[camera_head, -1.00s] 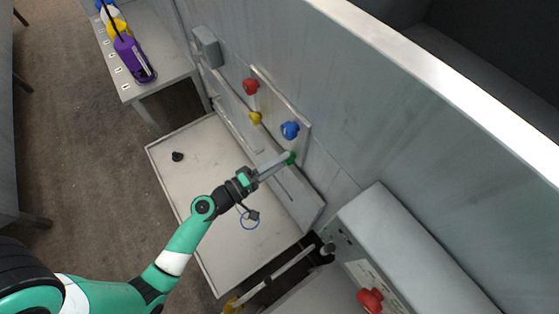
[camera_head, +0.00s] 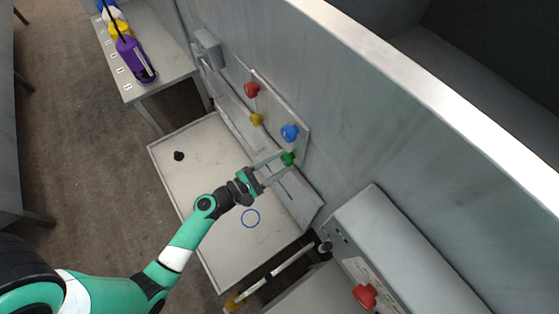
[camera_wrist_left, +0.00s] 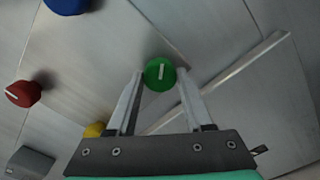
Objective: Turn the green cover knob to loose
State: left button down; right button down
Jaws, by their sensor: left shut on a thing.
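The green cover knob (camera_head: 288,158) is at the lower right end of the wall panel's knobs. My left gripper (camera_head: 284,161) reaches it from the lower left, with one finger on each side. In the left wrist view the green knob (camera_wrist_left: 160,73) sits between the fingertips of the left gripper (camera_wrist_left: 160,78). Its white mark stands nearly upright in that view. The left gripper is shut on the knob. My right gripper is not in view.
A red knob (camera_head: 252,90), a yellow knob (camera_head: 256,120) and a blue knob (camera_head: 290,133) are close by on the panel. A grey box with a red knob (camera_head: 365,296) stands at the lower right.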

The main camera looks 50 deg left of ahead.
pick_arm(q)
jog(key=n+p, duration=0.1)
jog(key=n, duration=0.4)
jog(key=shift+r+n+p, duration=0.1)
jog(key=shift+n+p, duration=0.2)
jog(key=shift+p, duration=0.05)
jog(key=shift+n+p, duration=0.65)
jog(key=shift+n, duration=1.35)
jog(key=shift+c, duration=1.5)
grip_release()
jog(key=shift+s, duration=0.1)
